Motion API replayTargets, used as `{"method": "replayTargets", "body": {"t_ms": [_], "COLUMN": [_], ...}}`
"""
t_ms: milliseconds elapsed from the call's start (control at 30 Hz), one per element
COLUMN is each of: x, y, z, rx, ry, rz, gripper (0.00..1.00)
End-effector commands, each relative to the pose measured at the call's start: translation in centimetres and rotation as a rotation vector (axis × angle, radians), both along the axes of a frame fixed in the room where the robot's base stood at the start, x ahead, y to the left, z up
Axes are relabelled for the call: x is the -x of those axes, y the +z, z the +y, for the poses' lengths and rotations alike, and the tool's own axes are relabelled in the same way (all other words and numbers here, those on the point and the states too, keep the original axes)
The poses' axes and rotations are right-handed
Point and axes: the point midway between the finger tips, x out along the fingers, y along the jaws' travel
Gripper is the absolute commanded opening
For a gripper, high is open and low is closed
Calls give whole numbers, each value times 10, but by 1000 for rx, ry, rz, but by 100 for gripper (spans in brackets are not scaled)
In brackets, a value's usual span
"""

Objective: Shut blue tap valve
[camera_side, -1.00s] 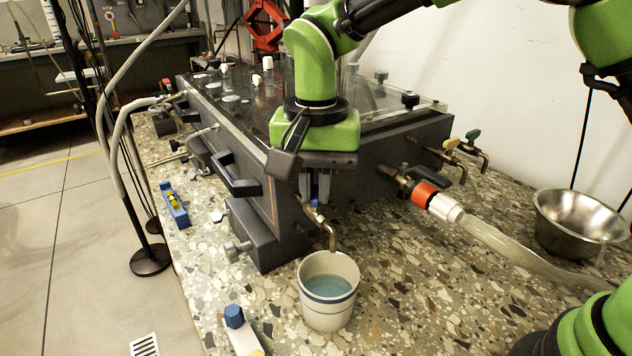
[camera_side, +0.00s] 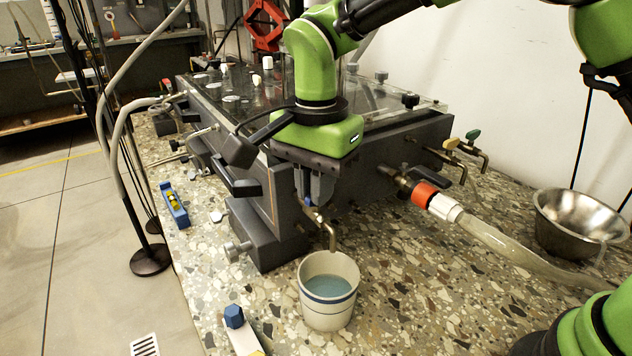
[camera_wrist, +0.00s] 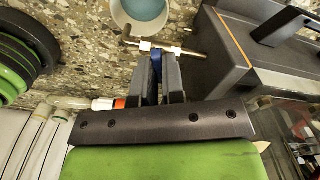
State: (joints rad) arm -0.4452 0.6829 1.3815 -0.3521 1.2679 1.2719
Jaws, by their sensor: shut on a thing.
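The blue tap valve has a small blue handle (camera_side: 309,202) on a brass pipe with a bent spout (camera_side: 332,237), at the tank's near side. My gripper (camera_side: 314,196) is over the handle, pointing down. In the wrist view, my gripper's two fingers (camera_wrist: 160,70) are closed on either side of the blue handle (camera_wrist: 155,66). The handle appears crosswise to the brass pipe (camera_wrist: 183,51) there. A white cup with blue bands (camera_side: 327,312) stands below the spout, holding bluish water. I see no clear stream from the spout. The fingers hide much of the handle.
The dark tank (camera_side: 385,160) stands behind the tap. A hose with an orange and white coupling (camera_side: 437,202) runs to its right. A metal bowl (camera_side: 578,222) is at the far right. A blue-capped item (camera_side: 236,318) lies left of the cup.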

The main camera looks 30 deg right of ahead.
Motion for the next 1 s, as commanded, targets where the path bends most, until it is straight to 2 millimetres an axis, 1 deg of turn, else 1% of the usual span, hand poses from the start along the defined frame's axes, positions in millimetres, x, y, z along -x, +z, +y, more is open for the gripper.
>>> {"method": "replayTargets", "body": {"t_ms": [100,367,633,700,867,900,967,1000], "x": [0,0,0,0,0,0,0,0], "y": [1,1,1,1,0,0,0,0], "z": [-1,-1,-1,-1,-1,-1,-1,-1], "rx": [1,1,1,1,1,1,1,1], "ry": [-86,-101,-366,-392,-393,-393,-392,-391], "rz": [-1,0,0,-1,0,0,0,0], "gripper": [0,0,0,0,0,16,30,34]}}
